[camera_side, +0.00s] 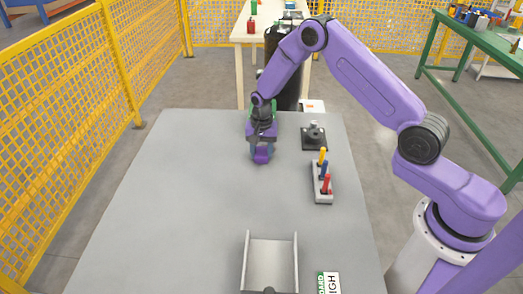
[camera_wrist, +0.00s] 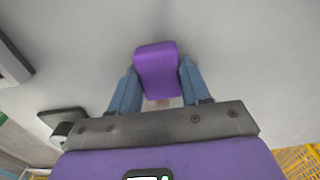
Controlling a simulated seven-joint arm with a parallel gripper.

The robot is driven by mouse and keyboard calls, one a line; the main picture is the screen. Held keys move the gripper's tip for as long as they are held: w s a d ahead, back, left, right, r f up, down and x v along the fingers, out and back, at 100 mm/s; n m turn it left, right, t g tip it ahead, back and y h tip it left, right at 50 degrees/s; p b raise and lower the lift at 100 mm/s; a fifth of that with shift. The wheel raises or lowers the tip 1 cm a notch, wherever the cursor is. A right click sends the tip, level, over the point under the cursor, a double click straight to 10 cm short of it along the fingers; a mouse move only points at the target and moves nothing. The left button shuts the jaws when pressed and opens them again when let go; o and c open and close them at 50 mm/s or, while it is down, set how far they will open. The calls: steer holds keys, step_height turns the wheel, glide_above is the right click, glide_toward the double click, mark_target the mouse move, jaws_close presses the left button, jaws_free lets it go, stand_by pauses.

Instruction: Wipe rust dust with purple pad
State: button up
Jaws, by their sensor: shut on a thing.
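The purple pad (camera_side: 262,154) is between the fingers of my gripper (camera_side: 262,146), over the far middle part of the grey table (camera_side: 190,200). In the wrist view, the pad (camera_wrist: 157,66) sits between two blue fingers of my gripper (camera_wrist: 159,80), which are shut on its sides. The pad is at or close to the tabletop; I cannot tell if it touches. A small faint tan patch (camera_wrist: 168,102) shows just below the pad in the wrist view; I cannot tell if it is rust dust. No other rust dust is clear.
A black fixture with a round knob (camera_side: 313,137) and a rack (camera_side: 323,198) of yellow, blue and red-handled tools stand to the right. The table's left side is clear.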

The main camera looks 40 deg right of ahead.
steer(key=shift+r, duration=2.95)
steer(key=shift+r, duration=0.1)
steer(key=shift+r, duration=1.4)
steer(key=shift+f, duration=0.1)
steer(key=shift+s+d+f, duration=0.15)
steer(key=shift+d+f, duration=0.05)
steer(key=shift+f, duration=0.95)
steer(key=shift+s+d+f, duration=0.15)
steer(key=shift+s+f, duration=0.05)
steer(key=shift+f, duration=0.9)
steer(key=shift+s+d+f, duration=0.15)
steer(key=shift+d+f, duration=0.05)
steer(key=shift+f, duration=0.95)
steer(key=shift+f, duration=1)
steer(key=shift+w+d, duration=2.9)
steer(key=shift+d, duration=0.05)
